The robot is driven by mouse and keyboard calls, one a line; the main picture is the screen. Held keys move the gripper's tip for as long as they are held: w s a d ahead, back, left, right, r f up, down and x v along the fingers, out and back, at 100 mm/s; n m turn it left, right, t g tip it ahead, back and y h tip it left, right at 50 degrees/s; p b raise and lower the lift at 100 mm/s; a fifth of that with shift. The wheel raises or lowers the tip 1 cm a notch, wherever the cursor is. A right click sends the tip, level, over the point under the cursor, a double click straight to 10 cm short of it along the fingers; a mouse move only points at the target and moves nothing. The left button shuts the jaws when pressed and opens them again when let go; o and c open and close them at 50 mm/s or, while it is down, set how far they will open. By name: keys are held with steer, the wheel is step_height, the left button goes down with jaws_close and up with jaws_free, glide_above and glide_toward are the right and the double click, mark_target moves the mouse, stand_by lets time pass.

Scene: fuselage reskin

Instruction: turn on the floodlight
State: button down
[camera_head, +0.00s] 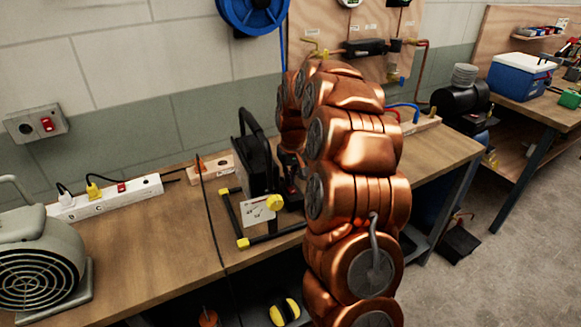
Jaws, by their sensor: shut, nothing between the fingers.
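The floodlight (257,158) is a black lamp with a handle on a black tubular stand with yellow end caps. It stands on the workbench near the middle, seen from the side or back, with a white label plate and a yellow knob (275,202). No glow shows. My gripper (291,185) is dark and partly hidden by my copper arm; it is just right of the floodlight, pointing down, shut and empty. I cannot tell whether it touches the floodlight. A white power strip (110,198) with a red switch and plugs lies to the left.
A wall box with a red switch (47,124) is at left. A grey blower (38,262) sits on the bench's front left. A dark cable crosses the bench (160,255). A blue reel (253,12) and pipe board (325,25) are behind.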

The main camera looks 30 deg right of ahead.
mark_target(294, 194)
steer(key=shift+f, duration=0.2)
stand_by(0.3)
steer(key=shift+w+f+g, duration=0.2)
steer(key=shift+f+g, duration=0.05)
steer(key=shift+g, duration=0.05)
steer(key=shift+s+b, duration=0.2)
steer(key=shift+b, duration=0.1)
steer(key=shift+s+a+r+b, duration=0.2)
steer(key=shift+s+b, duration=0.1)
steer(key=shift+s, duration=0.35)
steer(key=shift+d, duration=0.1)
steer(key=shift+r, duration=0.5)
step_height(294, 194, up, 13)
steer(key=s+b, duration=0.1)
steer(key=b, duration=0.1)
steer(key=shift+s+a, duration=0.2)
steer(key=shift+s, duration=0.15)
